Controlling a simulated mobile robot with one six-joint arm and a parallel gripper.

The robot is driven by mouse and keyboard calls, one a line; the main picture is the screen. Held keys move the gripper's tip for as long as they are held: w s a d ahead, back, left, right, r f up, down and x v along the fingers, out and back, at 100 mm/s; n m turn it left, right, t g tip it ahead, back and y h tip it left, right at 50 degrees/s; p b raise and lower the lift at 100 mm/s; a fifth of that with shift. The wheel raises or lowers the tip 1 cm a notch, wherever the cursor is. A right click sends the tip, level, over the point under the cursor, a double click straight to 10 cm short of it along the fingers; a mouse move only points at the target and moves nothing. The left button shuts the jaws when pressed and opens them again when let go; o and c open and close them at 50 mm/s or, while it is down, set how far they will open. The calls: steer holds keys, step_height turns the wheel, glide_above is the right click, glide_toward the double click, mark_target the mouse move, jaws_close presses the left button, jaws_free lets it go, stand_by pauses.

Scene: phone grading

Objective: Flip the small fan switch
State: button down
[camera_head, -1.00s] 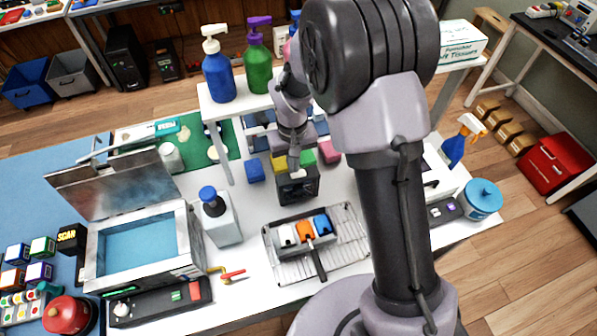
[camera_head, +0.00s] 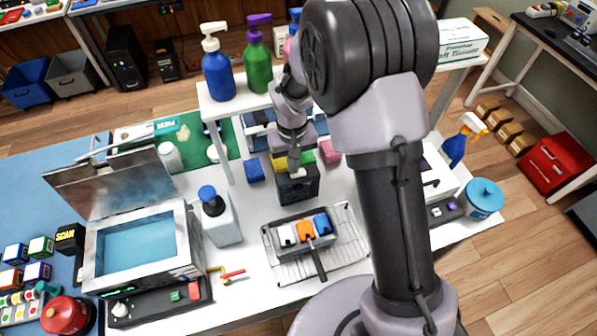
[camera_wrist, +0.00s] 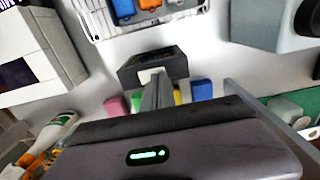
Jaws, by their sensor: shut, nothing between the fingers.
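The small fan (camera_head: 299,188) is a dark box standing on the white table under my arm. In the wrist view the fan (camera_wrist: 172,66) shows its dark grille. A white switch (camera_wrist: 147,75) sits on its near upper edge. My gripper (camera_head: 295,170) is shut and empty, pointing down at the top of the fan. In the wrist view my gripper's fingertips (camera_wrist: 156,84) are right at the white switch and partly cover it. I cannot tell whether they touch it.
A wire rack (camera_head: 352,243) with a tray of white, orange and blue pieces is in front of the fan. A white pump bottle (camera_head: 222,222) stands to its left. Coloured blocks (camera_head: 254,170) lie behind, below a raised shelf (camera_head: 222,112) with bottles.

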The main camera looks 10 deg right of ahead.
steer(key=shift+f+b, duration=0.4)
steer(key=shift+f, duration=0.15)
steer(key=shift+r, duration=0.1)
step_height(320, 180, up, 7)
steer(key=p, duration=0.5)
stand_by(0.4)
steer(key=s+d+r+m+t+y+b, duration=0.1)
steer(key=s+d+r+m+t+b, duration=0.15)
steer(key=s+r+b, duration=0.45)
steer(key=s+d+r+m+t+y+b, duration=0.1)
steer(key=s+d+r+m+t+b, duration=0.15)
steer(key=s+r, duration=0.4)
steer(key=s+f+m+b, duration=0.1)
steer(key=s+f+b, duration=0.1)
steer(key=s, duration=0.6)
steer(key=shift+s+d+f+m+t+b, duration=0.25)
steer(key=shift+s+d+m+t+b, duration=0.15)
steer(key=shift+b, duration=0.1)
